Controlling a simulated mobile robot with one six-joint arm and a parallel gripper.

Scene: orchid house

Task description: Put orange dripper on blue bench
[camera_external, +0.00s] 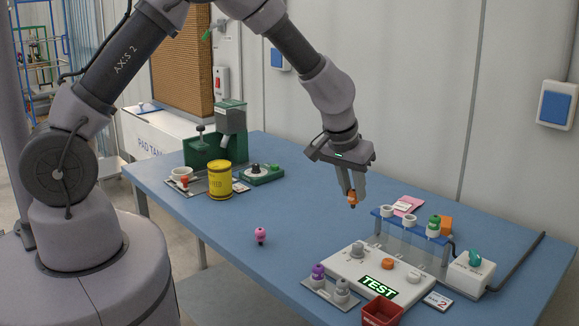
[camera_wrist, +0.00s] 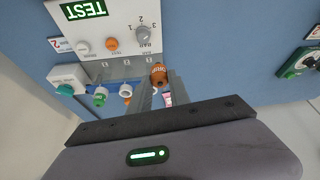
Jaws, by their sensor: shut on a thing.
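The orange dripper (camera_external: 352,198) is small and is held between the fingers of my gripper (camera_external: 352,188), above the bench. It also shows in the wrist view (camera_wrist: 158,76) at the fingertips (camera_wrist: 160,88). The gripper is shut on it. The blue bench (camera_external: 215,226) is a wide table with a flat blue top, and it also fills much of the wrist view (camera_wrist: 225,55). The dripper is in the air, apart from the bench top, left of and near the rack of tubes.
A white TEST panel (camera_external: 345,268), purple dripper (camera_external: 318,274) and red bin (camera_external: 382,311) are in front. A pink dripper (camera_external: 260,235) stands alone. A yellow can (camera_external: 219,181) is left. The bench middle is clear.

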